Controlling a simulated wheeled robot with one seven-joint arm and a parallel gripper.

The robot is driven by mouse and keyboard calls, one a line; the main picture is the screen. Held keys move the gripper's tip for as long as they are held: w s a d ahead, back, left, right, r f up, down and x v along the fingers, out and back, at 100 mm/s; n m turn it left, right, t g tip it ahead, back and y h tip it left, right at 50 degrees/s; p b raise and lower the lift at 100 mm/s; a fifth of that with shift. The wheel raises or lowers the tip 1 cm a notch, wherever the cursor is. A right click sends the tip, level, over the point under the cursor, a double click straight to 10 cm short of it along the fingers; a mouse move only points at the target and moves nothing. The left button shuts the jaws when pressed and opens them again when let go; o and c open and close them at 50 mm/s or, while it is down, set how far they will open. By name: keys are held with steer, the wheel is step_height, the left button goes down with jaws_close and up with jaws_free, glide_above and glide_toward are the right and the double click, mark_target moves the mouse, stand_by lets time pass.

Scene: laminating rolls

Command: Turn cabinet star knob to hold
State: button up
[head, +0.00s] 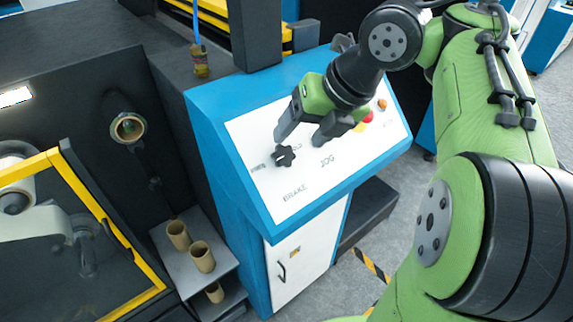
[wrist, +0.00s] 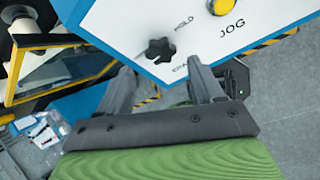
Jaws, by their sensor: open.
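The black star knob (head: 284,155) sits on the white sloped panel of the blue cabinet (head: 232,178), with a partly hidden label beside it. In the wrist view the star knob (wrist: 160,51) is lower left of the word HOLD (wrist: 184,23). My gripper (head: 303,138) is open and empty over the panel, right next to the knob in the head view. In the wrist view my gripper (wrist: 160,75) has its fingers spread, with the knob beyond the tips and between their lines. No contact shows. The knob's pointing direction cannot be told.
JOG and BRAKE labels are on the panel. A red button (head: 368,117) and an orange button (head: 382,104) lie right of my gripper. Cardboard tubes (head: 202,257) stand on a shelf at lower left. A yellow-framed machine guard (head: 107,232) is farther left.

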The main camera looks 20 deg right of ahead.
mark_target(285, 153)
steer(key=b+x, duration=0.3)
steer(key=x, duration=0.2)
steer(key=shift+f, duration=0.35)
steer(key=shift+w+a+f, duration=0.2)
steer(key=shift+w+f, duration=0.05)
steer(key=shift+f, duration=0.1)
steer(key=shift+r, duration=0.1)
steer(key=shift+c, duration=0.3)
steer(key=c, duration=1)
